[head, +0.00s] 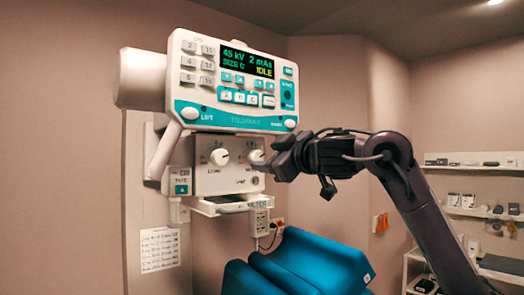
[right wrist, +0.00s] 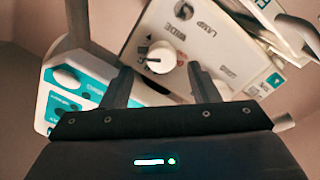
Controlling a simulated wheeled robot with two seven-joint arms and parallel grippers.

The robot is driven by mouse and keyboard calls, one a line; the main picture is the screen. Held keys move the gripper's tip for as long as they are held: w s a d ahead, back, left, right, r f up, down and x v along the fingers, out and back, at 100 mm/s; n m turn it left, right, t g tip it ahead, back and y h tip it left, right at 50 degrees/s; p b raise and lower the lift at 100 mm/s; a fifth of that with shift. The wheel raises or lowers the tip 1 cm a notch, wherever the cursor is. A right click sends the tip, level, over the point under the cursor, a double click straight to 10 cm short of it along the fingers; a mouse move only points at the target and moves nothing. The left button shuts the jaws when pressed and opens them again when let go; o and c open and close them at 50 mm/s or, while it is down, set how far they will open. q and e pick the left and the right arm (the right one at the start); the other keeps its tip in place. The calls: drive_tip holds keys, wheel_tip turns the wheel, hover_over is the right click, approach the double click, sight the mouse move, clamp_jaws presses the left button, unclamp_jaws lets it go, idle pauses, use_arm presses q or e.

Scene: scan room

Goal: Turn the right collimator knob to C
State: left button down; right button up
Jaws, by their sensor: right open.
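The right collimator knob (head: 256,157) is a round white knob on the pale collimator panel (head: 205,182), partly covered by my gripper in the head view. In the right wrist view the knob (right wrist: 162,57) shows in full, with a dark pointer mark toward the picture's left and the word WIDE beside it. The letters around it are too small to read surely. My right gripper (head: 270,163) is open at the panel. Its fingers (right wrist: 158,72) stand on either side of the knob's line, apart from it. The left gripper is not in view.
A second white knob (head: 219,157) sits to the left on the panel. The control console (head: 236,82) above reads SIZE C and IDLE. A tray (head: 222,207) juts out below. A blue cushion (head: 300,262) stands lower down. Shelves (head: 475,212) are at the far right.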

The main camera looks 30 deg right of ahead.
sight(259, 158)
drive_tip(key=w, duration=0.3)
drive_tip(key=shift+f+p, duration=0.1)
drive_tip(key=shift+p, duration=0.25)
drive_tip(key=shift+w+f, duration=0.1)
drive_tip(key=shift+w, duration=0.2)
drive_tip(key=shift+s, duration=0.15)
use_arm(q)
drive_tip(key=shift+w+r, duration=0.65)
use_arm(e)
drive_tip(key=c, duration=1)
drive_tip(key=shift+n, duration=0.3)
use_arm(q)
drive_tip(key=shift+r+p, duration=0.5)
drive_tip(key=shift+p, duration=0.05)
use_arm(e)
drive_tip(key=shift+n, duration=2.7)
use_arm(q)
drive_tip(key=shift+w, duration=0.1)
use_arm(e)
drive_tip(key=o, duration=1)
